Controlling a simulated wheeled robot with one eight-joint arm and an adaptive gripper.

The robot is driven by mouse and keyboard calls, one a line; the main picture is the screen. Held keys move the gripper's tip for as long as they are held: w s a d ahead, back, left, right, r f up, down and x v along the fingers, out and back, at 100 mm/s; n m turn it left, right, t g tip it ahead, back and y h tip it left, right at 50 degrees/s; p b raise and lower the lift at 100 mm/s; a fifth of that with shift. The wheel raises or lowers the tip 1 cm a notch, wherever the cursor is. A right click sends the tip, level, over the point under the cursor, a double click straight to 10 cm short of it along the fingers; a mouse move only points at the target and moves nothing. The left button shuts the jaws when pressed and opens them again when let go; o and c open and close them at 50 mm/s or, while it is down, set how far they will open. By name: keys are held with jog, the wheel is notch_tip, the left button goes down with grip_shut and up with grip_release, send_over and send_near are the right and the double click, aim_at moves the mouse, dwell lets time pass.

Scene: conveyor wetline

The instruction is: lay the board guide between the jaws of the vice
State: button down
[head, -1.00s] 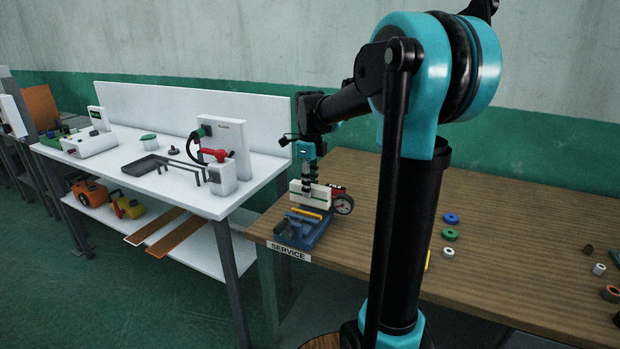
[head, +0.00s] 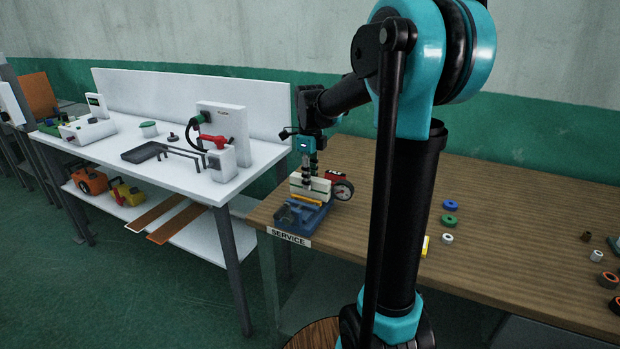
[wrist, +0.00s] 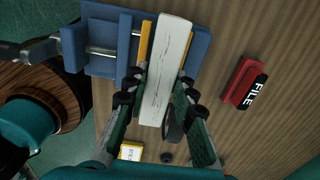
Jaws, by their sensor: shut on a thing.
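The board guide is a long whitish bar (wrist: 168,70), gripped crosswise by my gripper (wrist: 152,103); it also shows in the head view (head: 312,187). The blue vice (head: 291,219) stands at the left end of the wooden bench; it is also in the wrist view (wrist: 100,63). In the wrist view the bar overlies the vice, its far part lined up between the two yellow-orange jaw strips. In the head view it stands just behind the near strip (head: 307,200). I cannot tell whether it touches the jaws or the vice bed.
A red block marked FILE (wrist: 246,84) lies to the right in the wrist view. Coloured rings (head: 449,220) lie further right. A white table (head: 120,163) is to the left.

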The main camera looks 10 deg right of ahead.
jog(key=shift+f, duration=0.4)
jog(key=c, duration=1.2)
grip_release()
notch_tip(320, 180, up, 12)
jog(key=shift+f, duration=0.1)
jog(key=shift+s, duration=0.1)
